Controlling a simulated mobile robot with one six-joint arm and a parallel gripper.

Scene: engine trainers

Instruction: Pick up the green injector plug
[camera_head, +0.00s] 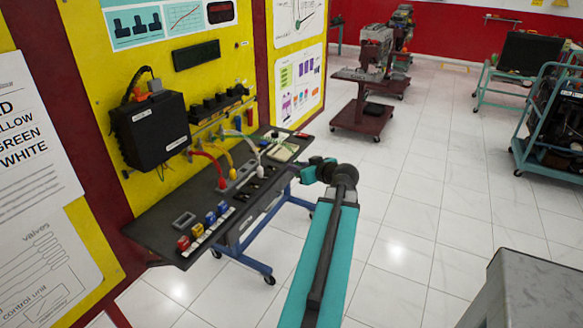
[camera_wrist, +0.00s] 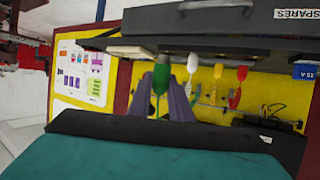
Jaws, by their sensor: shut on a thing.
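In the wrist view the green injector plug (camera_wrist: 161,77) sits between the two grey-purple fingers of my gripper (camera_wrist: 162,88), which are shut on it. The plug's lower end is partly hidden between the fingers. In the head view my arm reaches over the right end of the dark bench (camera_head: 150,232); the fingers and the held plug are too small to make out clearly there.
A black box (camera_head: 150,130) is mounted on the yellow panel (camera_head: 100,60). Small red, yellow and blue blocks (camera_head: 210,218) stand on a white strip at the bench front. A maroon engine cart (camera_head: 358,118) stands behind. The tiled floor (camera_head: 430,200) to the right is largely clear.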

